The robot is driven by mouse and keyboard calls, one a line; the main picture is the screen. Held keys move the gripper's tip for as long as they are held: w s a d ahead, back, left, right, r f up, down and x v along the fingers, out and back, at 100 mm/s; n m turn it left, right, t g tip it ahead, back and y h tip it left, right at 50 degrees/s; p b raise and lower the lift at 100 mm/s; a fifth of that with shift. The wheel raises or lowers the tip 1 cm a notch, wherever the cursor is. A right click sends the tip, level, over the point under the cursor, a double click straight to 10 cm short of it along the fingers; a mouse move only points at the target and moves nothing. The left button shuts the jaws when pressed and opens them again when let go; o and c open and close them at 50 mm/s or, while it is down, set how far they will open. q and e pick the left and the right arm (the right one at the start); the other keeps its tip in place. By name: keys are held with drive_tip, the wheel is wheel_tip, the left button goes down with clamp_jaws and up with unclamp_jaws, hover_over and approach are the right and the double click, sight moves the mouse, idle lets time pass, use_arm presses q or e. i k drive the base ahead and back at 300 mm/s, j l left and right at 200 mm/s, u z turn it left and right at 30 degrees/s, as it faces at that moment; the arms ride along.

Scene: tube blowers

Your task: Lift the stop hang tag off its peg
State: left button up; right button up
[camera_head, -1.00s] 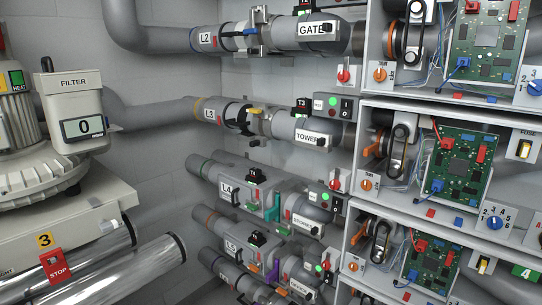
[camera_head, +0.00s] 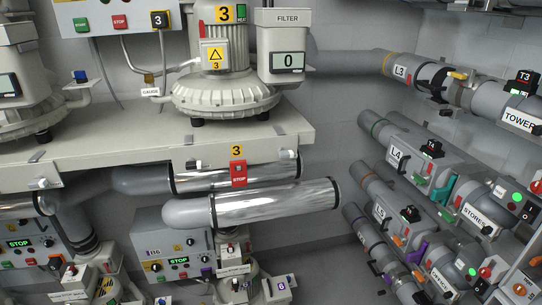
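The red stop hang tag (camera_head: 239,174) hangs below the yellow "3" label (camera_head: 237,151), under the front edge of the blower shelf (camera_head: 130,148). It lies in front of the shiny metal pipes and shows the word STOP. Its peg is too small to make out clearly. Neither of my grippers is in view.
Blower 3 (camera_head: 225,93) and a FILTER box (camera_head: 287,45) stand on the shelf above the tag. A polished pipe (camera_head: 275,203) runs just below it. Control boxes (camera_head: 172,250) sit lower down. Labelled pipes (camera_head: 408,160) fill the right side.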

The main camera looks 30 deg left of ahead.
sight(239, 178)
drive_tip(key=u, duration=1.2)
